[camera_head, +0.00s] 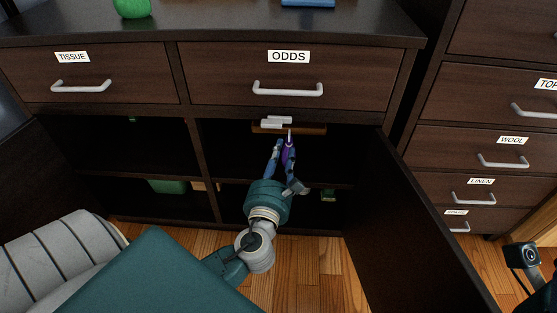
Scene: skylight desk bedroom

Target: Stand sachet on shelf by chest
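A small purple item (288,152), which looks like the sachet, stands upright between the fingers of my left gripper (283,156). Its lower part is hidden by the fingers. The gripper appears shut on it, inside the open right bay of the dark cabinet. The bay's shelf (325,185) lies below and behind the hand. The chest of drawers (470,145), with labels such as WOOL and LINEN, stands to the right of the cabinet. Part of my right arm (522,256) shows at the lower right edge; its fingers are out of frame.
An open dark door (408,225) stands to the right of my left arm. A brown item with a white piece (277,122) is under the ODDS drawer. Green items (167,186) sit low in the left bay.

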